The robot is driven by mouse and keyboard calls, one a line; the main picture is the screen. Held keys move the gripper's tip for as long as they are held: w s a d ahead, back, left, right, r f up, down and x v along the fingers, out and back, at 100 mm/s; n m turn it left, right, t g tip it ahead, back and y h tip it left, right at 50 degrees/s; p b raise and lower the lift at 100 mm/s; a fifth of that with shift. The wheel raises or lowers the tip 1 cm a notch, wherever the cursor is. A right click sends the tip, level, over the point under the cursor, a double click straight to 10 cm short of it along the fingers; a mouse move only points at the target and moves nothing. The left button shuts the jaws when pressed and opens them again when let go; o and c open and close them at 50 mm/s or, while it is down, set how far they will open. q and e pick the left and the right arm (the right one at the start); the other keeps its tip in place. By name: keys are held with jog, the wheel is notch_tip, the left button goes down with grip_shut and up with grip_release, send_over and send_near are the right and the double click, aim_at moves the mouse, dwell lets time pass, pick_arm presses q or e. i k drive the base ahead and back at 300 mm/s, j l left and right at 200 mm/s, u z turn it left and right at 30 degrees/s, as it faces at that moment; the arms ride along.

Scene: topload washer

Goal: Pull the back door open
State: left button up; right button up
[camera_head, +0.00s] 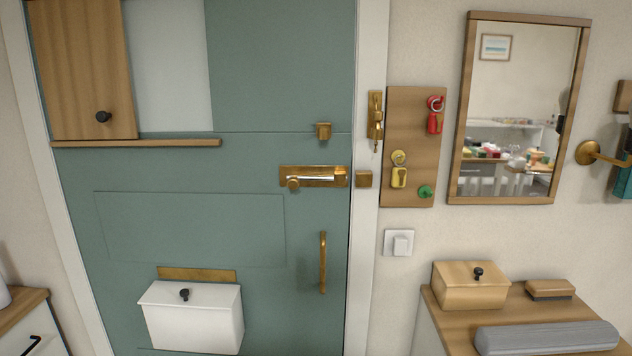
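The back door (250,160) is teal in a white frame (368,220) and looks shut. A vertical brass pull handle (323,262) sits low on its right side. Above it a brass slide bolt (313,177) has its bar near a brass keeper (364,179) on the frame; I cannot tell if it is engaged. A small brass fitting (323,131) is higher on the door, and a brass chain or latch piece (376,120) hangs on the frame. Neither of my grippers is in view.
A white lidded box (193,318) is on the door's lower part, below a brass slot plate (197,274). A wooden panel (85,75) covers part of the upper pane. A key board (412,145), mirror (500,165) and light switch (398,243) are right, above a cabinet (450,318) with a wooden box (470,288).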

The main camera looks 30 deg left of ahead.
aim_at(232, 99)
jog(key=l+u, duration=0.15)
jog(key=u, duration=1.9)
jog(key=j, duration=0.1)
